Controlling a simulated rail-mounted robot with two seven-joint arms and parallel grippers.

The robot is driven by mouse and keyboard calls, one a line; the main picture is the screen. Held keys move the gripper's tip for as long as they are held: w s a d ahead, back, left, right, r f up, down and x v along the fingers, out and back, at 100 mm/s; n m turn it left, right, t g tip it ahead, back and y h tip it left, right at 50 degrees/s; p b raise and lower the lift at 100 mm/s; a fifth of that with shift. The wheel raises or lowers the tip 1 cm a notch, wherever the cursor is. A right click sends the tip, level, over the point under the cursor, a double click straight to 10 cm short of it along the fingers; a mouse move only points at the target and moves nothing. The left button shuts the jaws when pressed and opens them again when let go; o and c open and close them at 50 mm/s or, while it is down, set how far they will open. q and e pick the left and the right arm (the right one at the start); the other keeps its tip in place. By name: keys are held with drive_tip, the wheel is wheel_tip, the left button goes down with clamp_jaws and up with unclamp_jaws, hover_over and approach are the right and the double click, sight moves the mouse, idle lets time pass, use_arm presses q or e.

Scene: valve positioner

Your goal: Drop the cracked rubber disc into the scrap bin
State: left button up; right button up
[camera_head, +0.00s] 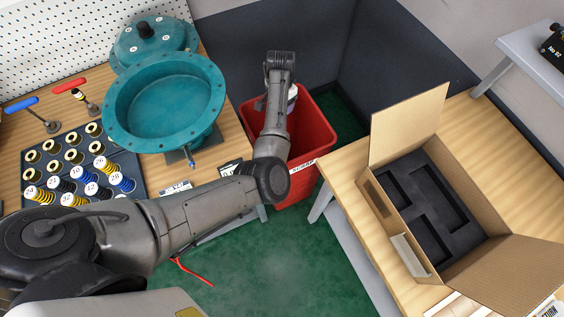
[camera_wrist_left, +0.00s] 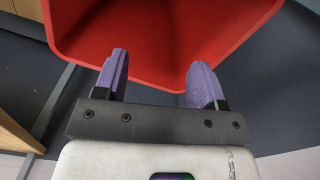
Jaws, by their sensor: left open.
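The red scrap bin (camera_head: 312,135) stands on the green floor between the two benches, with a "SCRAP" label on its rim. My left arm reaches over it, and my left gripper (camera_head: 292,95) is at the bin's mouth, partly hidden by my own wrist. In the left wrist view the gripper's two purple fingers (camera_wrist_left: 162,75) are wide apart with nothing between them, against the red bin wall (camera_wrist_left: 160,30). I cannot see the cracked rubber disc in either view; part of the bin's inside is hidden by my arm. My right gripper is not in view.
The left bench holds a teal valve housing (camera_head: 120,128), a teal cover (camera_head: 150,38) and a dark tray of springs (camera_head: 133,185). An open cardboard box (camera_head: 408,118) with black foam (camera_head: 440,225) stands on the right bench. Dark panels (camera_head: 400,50) rise behind the bin.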

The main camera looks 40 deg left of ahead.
use_arm(q)
wheel_tip(320, 180, up, 10)
drive_tip(key=p, duration=0.2)
drive_tip(key=shift+r, duration=0.15)
idle(0.4)
